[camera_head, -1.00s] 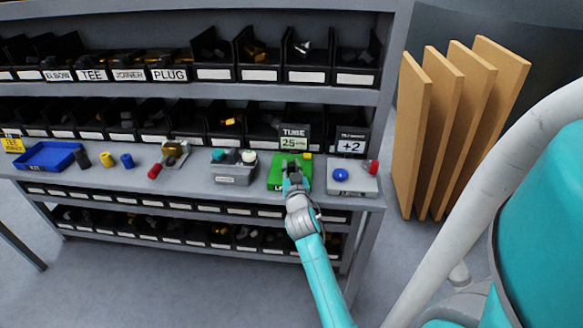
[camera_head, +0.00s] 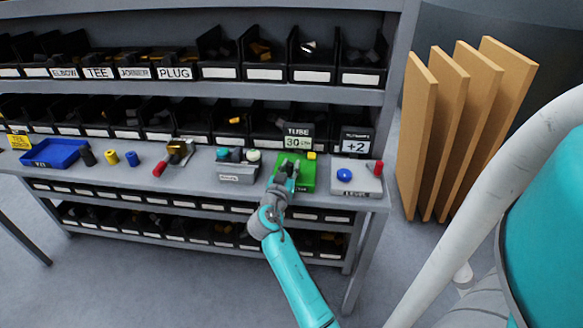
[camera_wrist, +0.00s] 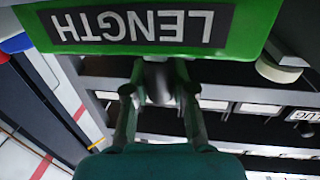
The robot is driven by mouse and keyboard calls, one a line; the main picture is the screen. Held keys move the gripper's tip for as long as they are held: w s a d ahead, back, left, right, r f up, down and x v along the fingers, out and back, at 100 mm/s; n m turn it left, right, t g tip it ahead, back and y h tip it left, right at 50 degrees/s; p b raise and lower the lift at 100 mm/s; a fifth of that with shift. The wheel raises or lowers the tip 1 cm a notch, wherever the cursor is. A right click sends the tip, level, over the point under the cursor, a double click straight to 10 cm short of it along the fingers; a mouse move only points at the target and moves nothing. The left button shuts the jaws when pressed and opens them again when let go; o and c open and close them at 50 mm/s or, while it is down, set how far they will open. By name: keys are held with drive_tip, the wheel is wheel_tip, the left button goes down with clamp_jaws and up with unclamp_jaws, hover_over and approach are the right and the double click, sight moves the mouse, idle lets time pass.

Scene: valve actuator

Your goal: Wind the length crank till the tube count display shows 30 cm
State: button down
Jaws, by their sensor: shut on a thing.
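The green length unit (camera_head: 306,177) sits on the bench. The tube display (camera_head: 298,137) behind it reads 30, with smaller characters under it. My gripper (camera_head: 284,175) is at the left part of the green unit. In the wrist view the green unit (camera_wrist: 255,28) shows its LENGTH label upside down. There my gripper (camera_wrist: 160,92) is shut on a dark round crank handle (camera_wrist: 158,78) just beside the labelled face. The rest of the crank is hidden by the fingers and the unit.
Right of the green unit stands a grey unit with a blue knob (camera_head: 344,175) and a red one (camera_head: 378,168); a display (camera_head: 355,143) behind reads +2. A grey block (camera_head: 237,173) stands to the left. Bins (camera_head: 265,125) line the shelf behind. Boards (camera_head: 450,130) lean at right.

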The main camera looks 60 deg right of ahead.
drive_tip(key=shift+f, duration=0.1)
drive_tip(key=c, duration=0.9)
unclamp_jaws()
drive_tip(key=shift+c, duration=0.2)
drive_tip(key=v, duration=1.2)
drive_tip(key=shift+a, duration=0.1)
